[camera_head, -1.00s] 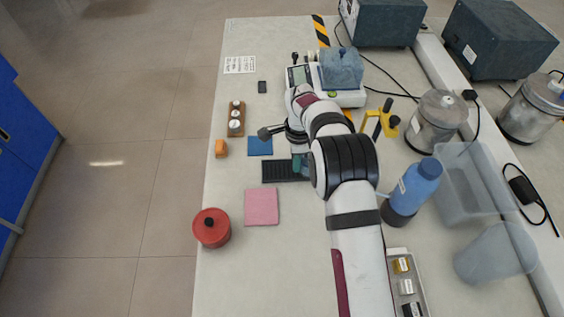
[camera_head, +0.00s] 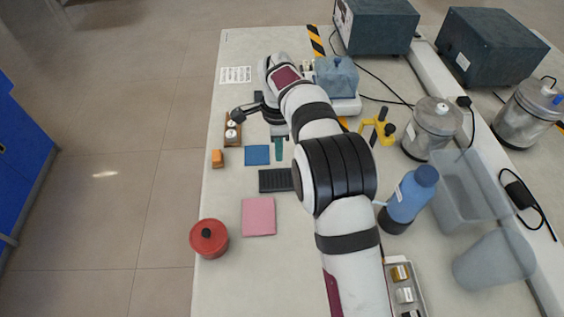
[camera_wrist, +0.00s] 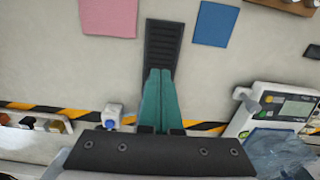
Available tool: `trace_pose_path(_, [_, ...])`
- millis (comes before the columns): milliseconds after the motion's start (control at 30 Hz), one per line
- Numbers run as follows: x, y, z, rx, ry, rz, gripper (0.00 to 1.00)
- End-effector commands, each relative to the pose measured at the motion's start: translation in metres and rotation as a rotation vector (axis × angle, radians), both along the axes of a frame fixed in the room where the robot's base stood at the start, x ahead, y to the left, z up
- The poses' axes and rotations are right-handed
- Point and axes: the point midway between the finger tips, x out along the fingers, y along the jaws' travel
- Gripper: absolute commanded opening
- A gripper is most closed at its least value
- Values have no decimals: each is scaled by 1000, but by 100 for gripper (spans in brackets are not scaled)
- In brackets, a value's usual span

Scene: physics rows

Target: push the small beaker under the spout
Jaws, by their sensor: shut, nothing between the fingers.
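My gripper (camera_head: 279,150) has teal fingers pressed together, with nothing between them. In the head view it is right of the blue square; in the wrist view its fingertips (camera_wrist: 160,72) overlap the near end of the black ribbed pad. A blue bottle (camera_head: 413,190) with a black base and a thin pale spout pointing left stands right of my arm. I cannot make out a small beaker in the head view; my arm hides part of the bench. A small whitish object with a blue part (camera_wrist: 112,115) shows in the wrist view, too unclear to identify.
The black pad (camera_head: 275,180), pink square (camera_head: 258,216) and blue square (camera_head: 257,155) lie flat. A red lidded pot (camera_head: 209,239) stands near the left edge.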

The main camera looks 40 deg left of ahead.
Motion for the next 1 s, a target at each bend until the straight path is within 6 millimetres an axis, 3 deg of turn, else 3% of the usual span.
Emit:
trace_pose_path(67, [1, -14, 5, 6, -35, 165, 0])
trace_pose_path(167, [-4, -47, 8, 11, -126, 571, 0])
trace_pose_path(300, [-24, -92, 9, -6, -245, 1086, 0])
trace_pose_path(400, [-36, -110, 8, -20, -295, 1293, 0])
trace_pose_path(567, [-38, -114, -4, -28, -311, 1368, 0])
trace_pose_path(1000, [-17, -99, -94, -28, -307, 1364, 0])
